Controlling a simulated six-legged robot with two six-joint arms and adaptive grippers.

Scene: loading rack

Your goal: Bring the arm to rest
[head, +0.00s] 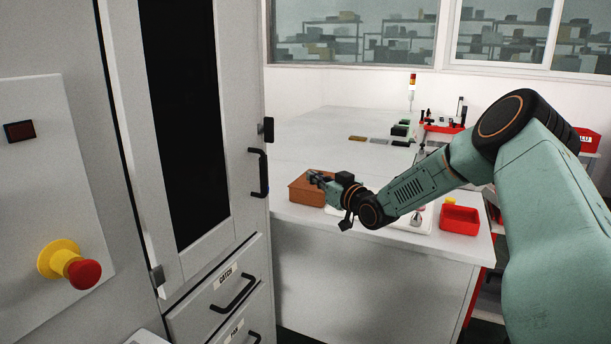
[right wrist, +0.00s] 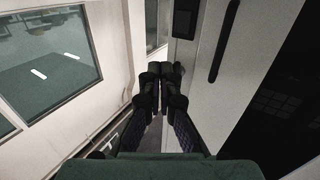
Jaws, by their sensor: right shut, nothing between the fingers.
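My right arm (head: 420,190) comes in from the right in the head view and reaches toward the left over the front edge of the white table. My right gripper (head: 318,180) is shut and empty, and in the picture it overlaps a brown box (head: 305,192). I cannot tell whether it touches the box. The right wrist view shows the closed fingers (right wrist: 160,75) pointing at the grey cabinet side, with nothing between them. My left gripper is not in view.
A grey cabinet (head: 230,120) with a dark window, black handle (head: 258,172) and drawers (head: 225,290) stands close on the left. A red emergency button (head: 83,273) sticks out in front. A red bin (head: 459,219) sits at the table's (head: 310,150) front right. The table's middle is mostly clear.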

